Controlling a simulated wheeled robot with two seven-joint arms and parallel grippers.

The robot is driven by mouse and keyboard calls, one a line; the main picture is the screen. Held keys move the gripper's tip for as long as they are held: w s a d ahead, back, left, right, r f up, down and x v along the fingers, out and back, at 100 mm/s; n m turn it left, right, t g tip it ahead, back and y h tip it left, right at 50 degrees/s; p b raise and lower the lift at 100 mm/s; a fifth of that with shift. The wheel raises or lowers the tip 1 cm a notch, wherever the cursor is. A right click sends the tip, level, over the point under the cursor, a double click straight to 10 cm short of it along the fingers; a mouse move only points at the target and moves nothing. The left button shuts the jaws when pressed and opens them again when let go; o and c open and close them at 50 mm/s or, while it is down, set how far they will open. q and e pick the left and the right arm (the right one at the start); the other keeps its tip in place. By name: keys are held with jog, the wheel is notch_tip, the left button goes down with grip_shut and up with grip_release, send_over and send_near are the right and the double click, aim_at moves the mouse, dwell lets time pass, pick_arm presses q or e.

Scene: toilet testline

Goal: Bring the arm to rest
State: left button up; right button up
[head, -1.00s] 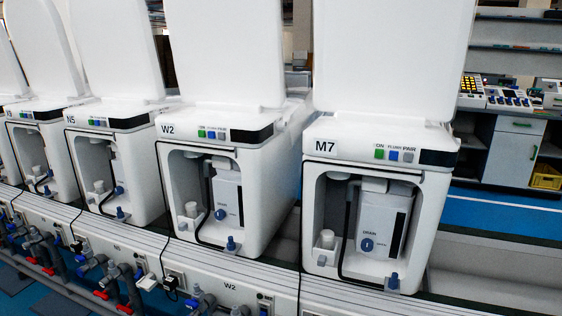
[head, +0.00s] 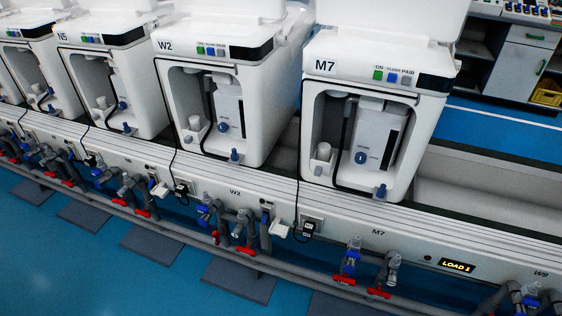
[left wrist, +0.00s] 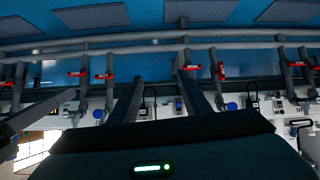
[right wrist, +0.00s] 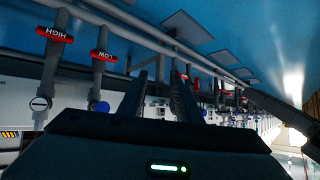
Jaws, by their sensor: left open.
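My left gripper (left wrist: 160,82) shows in the left wrist view with its two dark fingers apart and nothing between them. My right gripper (right wrist: 158,75) shows in the right wrist view, its fingers also apart and empty, with a narrower gap at the tips. Both wrist views look across pipes and red-handled valves, with blue floor at the top. Neither arm shows in the head view, so their overall pose is hidden there.
White toilet units, including M7 (head: 378,110) and W2 (head: 225,85), stand in a row on the grey line (head: 350,208). Pipes with red valve handles (head: 379,293) run along its front. The blue floor (head: 60,265) at lower left is clear apart from dark mats (head: 240,280).

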pick_arm(q)
jog(key=s+a+f+g+y+p, duration=0.1)
jog(key=s+a+f+g+p, duration=0.1)
jog(key=s+a+f+p, duration=0.1)
jog(key=s+a+f+g+y+p, duration=0.1)
jog(key=s+a+f+g+p, duration=0.1)
jog(key=s+a+f+p, duration=0.2)
notch_tip(320, 180, down, 4)
jog(key=shift+s+f+n+g+p, duration=0.3)
jog(key=shift+s+g+p, duration=0.1)
jog(key=shift+s+p, duration=0.7)
pick_arm(e)
jog(key=s+d+f+g+h, duration=0.1)
jog(key=s+d+f+g, duration=0.1)
jog(key=s+d+f, duration=0.1)
jog(key=s+d+f+g+h, duration=0.1)
jog(key=s+d+f+g, duration=0.1)
jog(key=s+d+f, duration=0.2)
notch_tip(320, 180, down, 4)
jog(key=shift+s+f+m+g, duration=0.3)
jog(key=shift+s+g, duration=0.1)
jog(key=shift+s, duration=0.6)
pick_arm(q)
jog(key=shift+w+d+r, duration=0.1)
pick_arm(e)
jog(key=shift+a+r, duration=0.1)
pick_arm(q)
jog(key=c, duration=0.3)
jog(key=shift+d, duration=0.1)
